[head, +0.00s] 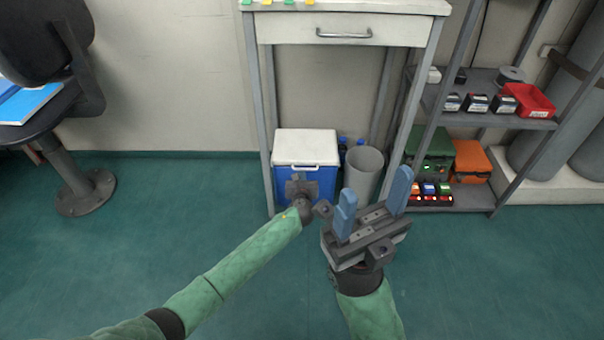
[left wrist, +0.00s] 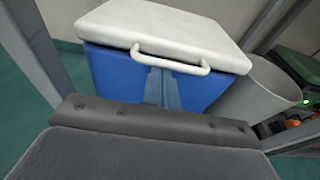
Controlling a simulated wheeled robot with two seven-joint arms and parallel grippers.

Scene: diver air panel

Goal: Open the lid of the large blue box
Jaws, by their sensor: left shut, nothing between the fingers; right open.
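The large blue box (head: 318,183) is a blue cooler with a white lid (head: 305,147), standing on the floor under the table. The lid lies flat and closed, with a white handle (head: 303,166) along its front edge. The left wrist view shows the lid (left wrist: 165,27), the handle (left wrist: 170,62) and the blue front (left wrist: 110,75) close up. My left gripper (head: 302,180) is in front of the box. Its blue fingers (left wrist: 162,90) are shut and empty, just below the handle; I cannot tell whether they touch it. My right gripper (head: 373,205) is open and empty, right of the left one.
A grey bin (head: 362,175) stands right of the box, with blue-capped bottles behind it. Table legs (head: 261,130) flank the box. A shelf (head: 480,115) with small boxes, a red bin and cases is at right. A chair (head: 65,110) is at left. The front floor is clear.

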